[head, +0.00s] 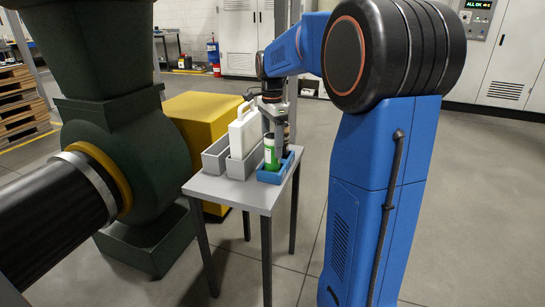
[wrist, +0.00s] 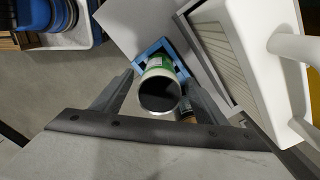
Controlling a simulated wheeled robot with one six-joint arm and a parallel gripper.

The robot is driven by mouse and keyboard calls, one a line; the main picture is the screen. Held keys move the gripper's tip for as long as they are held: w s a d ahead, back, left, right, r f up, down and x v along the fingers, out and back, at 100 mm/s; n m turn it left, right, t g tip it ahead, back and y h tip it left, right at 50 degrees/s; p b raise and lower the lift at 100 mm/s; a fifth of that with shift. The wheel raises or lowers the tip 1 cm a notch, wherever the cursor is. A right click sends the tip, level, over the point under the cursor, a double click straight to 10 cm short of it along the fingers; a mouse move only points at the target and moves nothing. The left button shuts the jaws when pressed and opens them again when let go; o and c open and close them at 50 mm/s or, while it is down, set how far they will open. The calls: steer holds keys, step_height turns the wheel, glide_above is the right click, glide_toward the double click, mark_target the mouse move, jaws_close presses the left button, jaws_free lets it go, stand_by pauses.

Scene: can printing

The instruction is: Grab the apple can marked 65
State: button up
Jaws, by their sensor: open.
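A green and white can (head: 270,154) stands in a blue tray (head: 270,178) on a small grey table. My gripper (head: 275,138) points down over the tray. In the wrist view the same can (wrist: 160,68) shows its dark round top between my two open fingers, with one finger on each side. The blue tray (wrist: 142,56) shows beyond it. No apple picture or number 65 is readable on either can.
Left of the tray, a white jug (head: 242,132) stands in a grey bin (head: 243,167), with another grey bin (head: 213,156) beside it. The jug (wrist: 280,40) is close on the right in the wrist view. A dark green machine (head: 125,150) and yellow block (head: 205,125) stand left.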

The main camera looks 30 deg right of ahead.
mark_target(272, 155)
steer(key=shift+f, duration=2.6)
steer(key=c, duration=1.1)
steer(key=shift+r, duration=0.1)
steer(key=shift+c, duration=0.2)
